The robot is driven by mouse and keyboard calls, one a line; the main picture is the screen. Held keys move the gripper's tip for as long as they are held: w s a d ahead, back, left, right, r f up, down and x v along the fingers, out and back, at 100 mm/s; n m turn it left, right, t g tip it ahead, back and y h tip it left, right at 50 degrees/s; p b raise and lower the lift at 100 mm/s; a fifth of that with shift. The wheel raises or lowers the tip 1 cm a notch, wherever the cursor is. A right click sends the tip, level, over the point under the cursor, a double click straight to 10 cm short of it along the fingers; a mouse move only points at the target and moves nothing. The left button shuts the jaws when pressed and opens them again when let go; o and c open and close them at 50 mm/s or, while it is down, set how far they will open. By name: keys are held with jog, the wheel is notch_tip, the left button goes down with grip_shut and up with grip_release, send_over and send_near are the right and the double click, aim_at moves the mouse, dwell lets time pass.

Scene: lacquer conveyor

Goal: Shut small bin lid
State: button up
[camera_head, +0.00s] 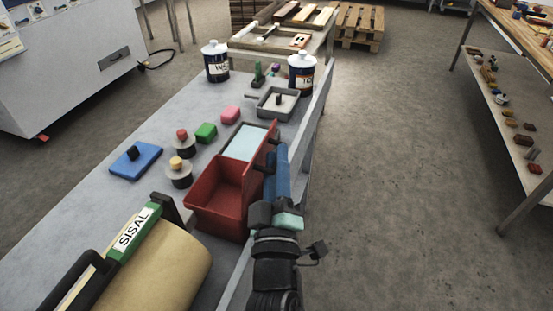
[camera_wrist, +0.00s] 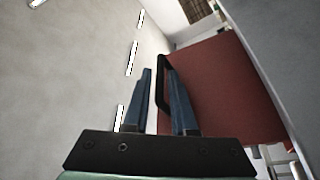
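The red bin (camera_head: 215,198) stands at the near right edge of the grey bench, its top open. Its red lid (camera_head: 259,155) stands raised along the bin's right side, and it fills the right of the wrist view (camera_wrist: 225,90). A black handle (camera_wrist: 161,85) sticks out from the lid. My gripper (camera_wrist: 158,72) is open, with one blue finger on each side of the handle and gaps visible beside it. In the head view my gripper (camera_head: 278,150) is right of the lid, and its fingers partly hide the handle.
A pale blue panel (camera_head: 245,143) lies behind the bin. Jars (camera_head: 302,73), a grey tray (camera_head: 278,103), blocks (camera_head: 205,132) and knobbed discs (camera_head: 180,173) stand on the bench. A tan roll marked SISAL (camera_head: 155,270) is at the near left. The floor to the right is clear.

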grip_shut()
dwell(1.3)
